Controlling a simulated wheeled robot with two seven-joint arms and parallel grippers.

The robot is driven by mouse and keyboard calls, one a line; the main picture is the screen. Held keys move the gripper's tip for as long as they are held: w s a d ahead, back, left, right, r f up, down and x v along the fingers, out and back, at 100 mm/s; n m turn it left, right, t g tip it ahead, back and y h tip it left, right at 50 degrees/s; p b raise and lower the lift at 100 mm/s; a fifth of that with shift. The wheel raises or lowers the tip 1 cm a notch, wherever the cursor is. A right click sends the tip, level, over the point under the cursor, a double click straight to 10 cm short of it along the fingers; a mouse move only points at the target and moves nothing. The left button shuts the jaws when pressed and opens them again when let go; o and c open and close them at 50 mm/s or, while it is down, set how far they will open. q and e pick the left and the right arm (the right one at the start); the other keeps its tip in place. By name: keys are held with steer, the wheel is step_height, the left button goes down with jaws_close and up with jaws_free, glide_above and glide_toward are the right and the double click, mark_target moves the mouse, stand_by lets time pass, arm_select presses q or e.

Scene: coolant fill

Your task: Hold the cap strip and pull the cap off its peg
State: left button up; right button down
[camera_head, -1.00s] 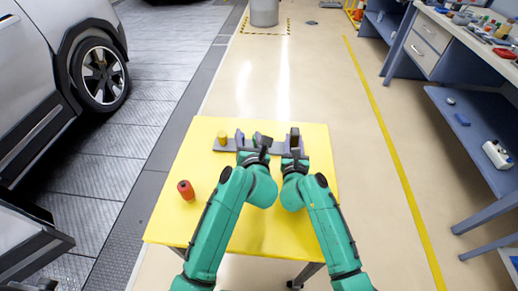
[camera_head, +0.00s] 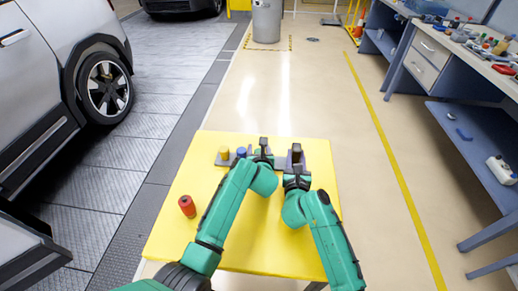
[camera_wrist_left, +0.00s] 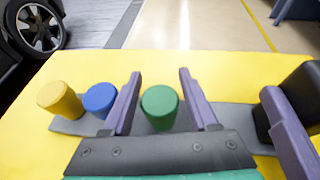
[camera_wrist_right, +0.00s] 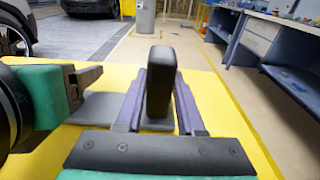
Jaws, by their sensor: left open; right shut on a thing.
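A grey cap strip (camera_wrist_left: 68,127) lies on the yellow table with a yellow cap (camera_wrist_left: 60,100), a blue cap (camera_wrist_left: 99,100) and a green cap (camera_wrist_left: 160,106) upright on it. My left gripper (camera_wrist_left: 157,80) is open, its two purple fingers on either side of the green cap, with visible gaps. My right gripper (camera_wrist_right: 160,80) is shut on an upright black block (camera_wrist_right: 160,70) at the strip's right end. In the head view the yellow cap (camera_head: 223,153) and blue cap (camera_head: 241,152) show; the green cap is hidden behind my left gripper (camera_head: 263,150).
A red cylinder (camera_head: 187,206) stands on the yellow table (camera_head: 185,235) at the left. The table's front is otherwise clear apart from my arms. A car stands to the left, and a workbench (camera_head: 465,125) with tools stands to the right.

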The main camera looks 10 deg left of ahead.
arm_select(q)
steer(key=c, duration=0.8)
steer(key=shift+r, duration=0.4)
steer(key=shift+r, duration=2.45)
steer(key=shift+r, duration=2)
arm_select(e)
steer(key=shift+c, duration=2.2)
jaws_free()
arm_select(q)
steer(key=shift+d, duration=0.1)
